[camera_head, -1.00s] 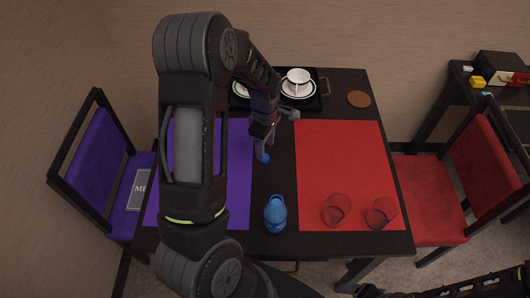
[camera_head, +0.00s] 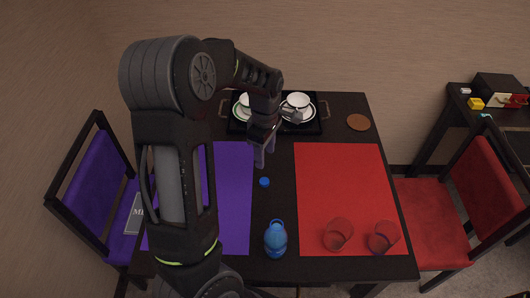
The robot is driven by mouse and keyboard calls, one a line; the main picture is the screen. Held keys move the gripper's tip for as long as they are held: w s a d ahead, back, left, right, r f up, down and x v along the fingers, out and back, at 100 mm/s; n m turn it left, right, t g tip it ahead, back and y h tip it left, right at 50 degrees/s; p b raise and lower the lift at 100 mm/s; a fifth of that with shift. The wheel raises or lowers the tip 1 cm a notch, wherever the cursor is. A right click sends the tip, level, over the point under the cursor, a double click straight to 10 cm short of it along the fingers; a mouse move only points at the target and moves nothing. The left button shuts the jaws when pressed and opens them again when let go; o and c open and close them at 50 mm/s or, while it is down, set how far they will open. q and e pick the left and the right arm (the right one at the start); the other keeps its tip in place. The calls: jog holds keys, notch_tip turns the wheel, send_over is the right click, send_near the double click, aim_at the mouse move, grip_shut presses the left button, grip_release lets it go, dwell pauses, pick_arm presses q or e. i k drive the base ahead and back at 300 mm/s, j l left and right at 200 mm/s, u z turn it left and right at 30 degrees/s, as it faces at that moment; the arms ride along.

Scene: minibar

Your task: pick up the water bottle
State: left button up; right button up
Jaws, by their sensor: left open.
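The water bottle (camera_head: 275,240) is blue with a loop at its top. It stands near the front edge of the dark table, between the purple and red mats. My left gripper (camera_head: 262,162) is open and points down over the middle of the table, well behind the bottle and apart from it. A small round blue object (camera_head: 264,182) lies on the table just in front of its fingers. My right gripper is not in view.
Two reddish see-through glasses (camera_head: 338,234) (camera_head: 383,237) are on the red mat (camera_head: 342,185), right of the bottle. A black tray (camera_head: 314,127) with white cups stands at the back. A brown coaster (camera_head: 358,122) lies back right. The purple mat (camera_head: 232,195) is partly hidden by my arm.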

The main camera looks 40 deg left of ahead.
aim_at(276, 236)
jog(key=k+l, duration=0.2)
jog(key=k, duration=0.3)
jog(key=k+l, duration=0.15)
jog(key=k, duration=0.3)
